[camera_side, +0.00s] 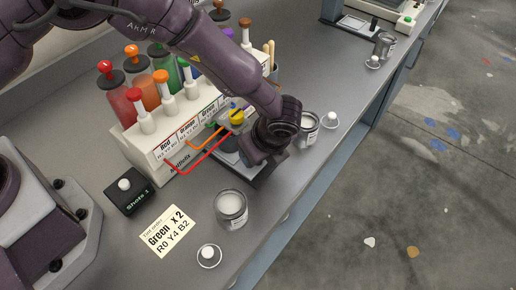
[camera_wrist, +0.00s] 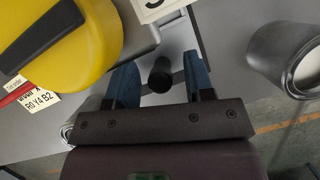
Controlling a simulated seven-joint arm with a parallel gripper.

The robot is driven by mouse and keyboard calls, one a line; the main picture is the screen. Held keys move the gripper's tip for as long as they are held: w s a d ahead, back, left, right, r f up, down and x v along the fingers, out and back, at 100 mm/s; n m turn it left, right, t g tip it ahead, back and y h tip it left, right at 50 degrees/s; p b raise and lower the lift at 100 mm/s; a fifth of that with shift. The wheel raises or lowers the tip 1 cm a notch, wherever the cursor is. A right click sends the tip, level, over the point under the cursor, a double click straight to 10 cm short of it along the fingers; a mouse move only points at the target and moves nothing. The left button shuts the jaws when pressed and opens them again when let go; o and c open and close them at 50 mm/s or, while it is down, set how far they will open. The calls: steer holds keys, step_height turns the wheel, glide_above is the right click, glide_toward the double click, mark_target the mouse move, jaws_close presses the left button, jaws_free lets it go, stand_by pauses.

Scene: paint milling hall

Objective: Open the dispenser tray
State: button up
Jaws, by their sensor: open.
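The paint dispenser (camera_side: 148,152) is a cream box with Red, Orange and Green labels, colored bottles behind it and bent red and orange spouts. A grey tray-like plate (camera_side: 229,158) shows low at its right end, mostly behind my gripper (camera_side: 262,150). In the wrist view my gripper (camera_wrist: 160,70) is open, its two blue fingers on either side of a small black knob (camera_wrist: 160,78). I see gaps between the fingers and the knob. The side view hides the knob. A yellow round part (camera_wrist: 62,35) fills the wrist view's upper left; whether the tray is shut is unclear.
An open can (camera_side: 231,207) with pale contents stands in front; another can (camera_side: 307,130) is close to my gripper's right, also in the wrist view (camera_wrist: 295,55). Lids (camera_side: 209,256), an order card (camera_side: 168,230) and a black box (camera_side: 129,190) lie on the bench (camera_side: 110,240).

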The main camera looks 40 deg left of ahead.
steer(key=shift+f, duration=0.1)
jaws_close()
steer(key=d, duration=0.8)
steer(key=shift+d, duration=0.35)
jaws_free()
steer(key=v, duration=1.3)
